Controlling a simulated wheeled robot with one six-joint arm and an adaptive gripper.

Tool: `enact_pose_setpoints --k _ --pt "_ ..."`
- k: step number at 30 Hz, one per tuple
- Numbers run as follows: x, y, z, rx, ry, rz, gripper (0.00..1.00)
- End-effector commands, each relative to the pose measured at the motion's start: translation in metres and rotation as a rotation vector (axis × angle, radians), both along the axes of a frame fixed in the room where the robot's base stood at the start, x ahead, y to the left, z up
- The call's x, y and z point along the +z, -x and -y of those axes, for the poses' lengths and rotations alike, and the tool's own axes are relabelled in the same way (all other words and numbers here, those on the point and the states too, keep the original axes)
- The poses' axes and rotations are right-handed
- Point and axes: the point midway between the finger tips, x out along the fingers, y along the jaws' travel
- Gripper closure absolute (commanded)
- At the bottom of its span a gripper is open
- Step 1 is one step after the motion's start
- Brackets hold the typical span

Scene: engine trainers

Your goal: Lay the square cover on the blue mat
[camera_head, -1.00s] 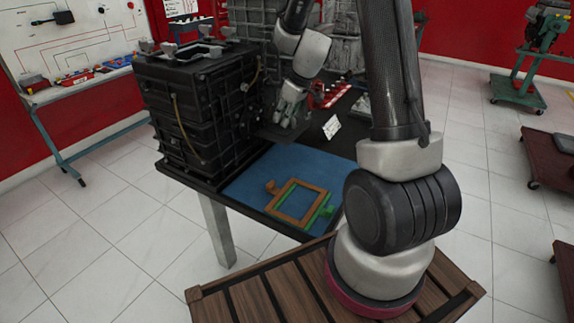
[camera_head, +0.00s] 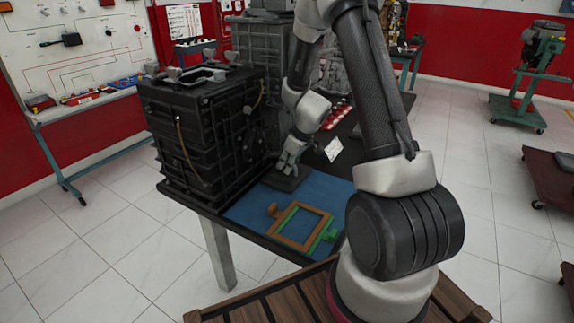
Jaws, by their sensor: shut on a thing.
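The square cover (camera_head: 287,180) is a dark, flat plate low over the back part of the blue mat (camera_head: 250,211). My gripper (camera_head: 286,168) is shut on it from above. The cover looks roughly level; I cannot tell whether it touches the mat. My fingers hide part of its top. The mat lies on the dark bench top, in front of and to the right of the black engine block.
An orange and green frame (camera_head: 300,226) lies on the front of the mat. The black engine block (camera_head: 200,125) stands close to the left of my gripper. A white card (camera_head: 333,149) and red parts (camera_head: 336,116) are to the right and behind.

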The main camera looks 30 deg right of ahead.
Motion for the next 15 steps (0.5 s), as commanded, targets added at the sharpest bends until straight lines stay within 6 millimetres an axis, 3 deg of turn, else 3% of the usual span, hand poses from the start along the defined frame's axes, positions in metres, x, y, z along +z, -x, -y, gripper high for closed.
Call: enact_pose_setpoints --k 3,4,7,15 --pt "-0.0023 -0.0003 0.0001 0.001 0.000 0.000 1.00" --pt "-0.0022 0.0000 0.0000 0.001 0.000 0.000 0.83" --pt "-0.0021 0.0001 -0.0001 0.001 0.000 0.000 0.67" --pt "-0.0018 0.0001 -0.0002 0.001 0.000 0.000 0.67"
